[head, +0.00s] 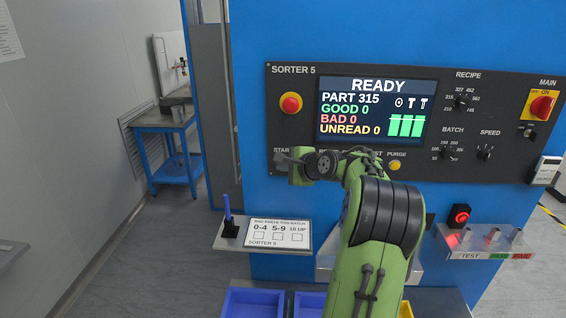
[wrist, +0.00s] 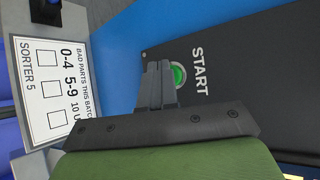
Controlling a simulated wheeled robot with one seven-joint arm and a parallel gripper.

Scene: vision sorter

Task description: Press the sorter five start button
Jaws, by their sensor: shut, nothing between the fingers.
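The green start button (wrist: 180,74) with a pale ring shows in the wrist view, beside the white word START on the dark panel. My gripper (wrist: 157,68) is shut and empty, and its fingertips overlap the button's left side in that view. I cannot tell whether they touch it. In the head view my gripper (head: 283,159) is at the lower left of the Sorter 5 panel (head: 290,75), covering the start button and part of its label. The screen (head: 376,108) reads READY, part 315, with good, bad and unread all 0.
A red button (head: 290,103) on a yellow base sits above my gripper. The yellow purge button (head: 395,165) is right of my wrist. Below, a shelf holds a bad-parts card (head: 277,234) and a blue pen (head: 228,208). Blue bins (head: 252,303) stand lower down.

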